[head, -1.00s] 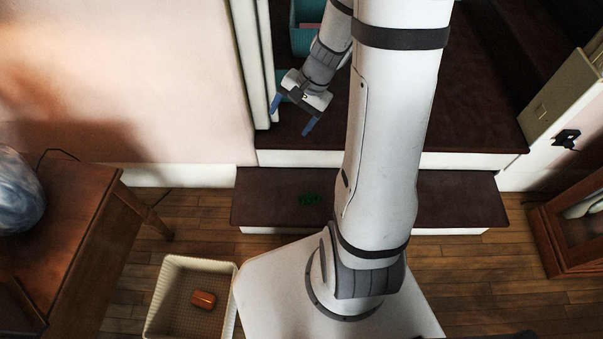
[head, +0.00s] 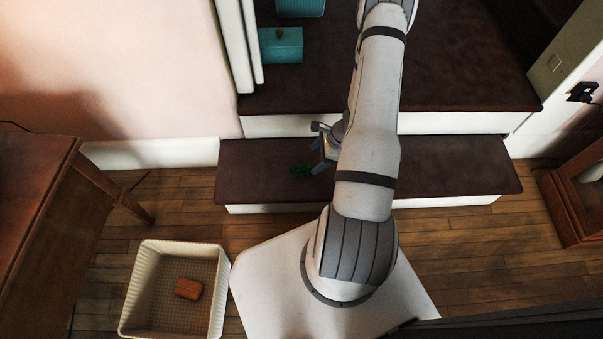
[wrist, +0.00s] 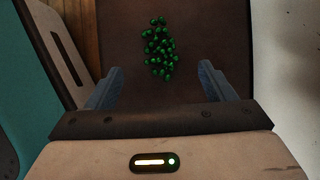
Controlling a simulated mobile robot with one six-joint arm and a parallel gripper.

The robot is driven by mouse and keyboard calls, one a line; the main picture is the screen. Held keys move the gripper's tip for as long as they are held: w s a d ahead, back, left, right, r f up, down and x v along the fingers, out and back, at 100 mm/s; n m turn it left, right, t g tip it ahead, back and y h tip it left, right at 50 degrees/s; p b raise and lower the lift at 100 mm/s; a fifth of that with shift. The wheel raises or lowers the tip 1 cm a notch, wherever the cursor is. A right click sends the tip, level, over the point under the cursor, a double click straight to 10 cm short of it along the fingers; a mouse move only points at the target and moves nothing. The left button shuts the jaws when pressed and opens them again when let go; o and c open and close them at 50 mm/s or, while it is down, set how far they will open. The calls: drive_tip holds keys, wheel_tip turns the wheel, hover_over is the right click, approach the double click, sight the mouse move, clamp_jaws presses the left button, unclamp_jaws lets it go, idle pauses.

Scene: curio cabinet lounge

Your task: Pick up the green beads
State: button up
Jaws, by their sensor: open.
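The green beads (head: 301,170) lie in a small heap on the dark brown lower step (head: 255,180), left of my arm in the head view. In the wrist view the beads (wrist: 159,47) are a loose cluster of shiny green balls, just beyond the fingertips and roughly centred between them. My gripper (head: 318,160) is beside the beads, on their right in the head view, and partly hidden by my arm. In the wrist view my gripper (wrist: 163,82) has its two blue fingers spread wide with nothing between them.
A cream basket (head: 140,285) with an orange-brown block (head: 189,288) inside stands on the wood floor. A teal box (head: 281,46) sits on the upper step (head: 450,80). A wooden table (head: 45,190) is at left, and a wooden cabinet (head: 570,210) at right.

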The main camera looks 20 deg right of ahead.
sight(303, 168)
drive_tip(key=b+x, duration=0.3)
drive_tip(key=x, duration=0.4)
drive_tip(key=shift+a+f, duration=0.2)
drive_tip(key=shift+f, duration=0.1)
drive_tip(key=shift+w, duration=0.1)
drive_tip(key=shift+c, duration=0.6)
drive_tip(key=c, duration=1)
drive_tip(key=shift+o, duration=0.2)
drive_tip(key=shift+r, duration=0.1)
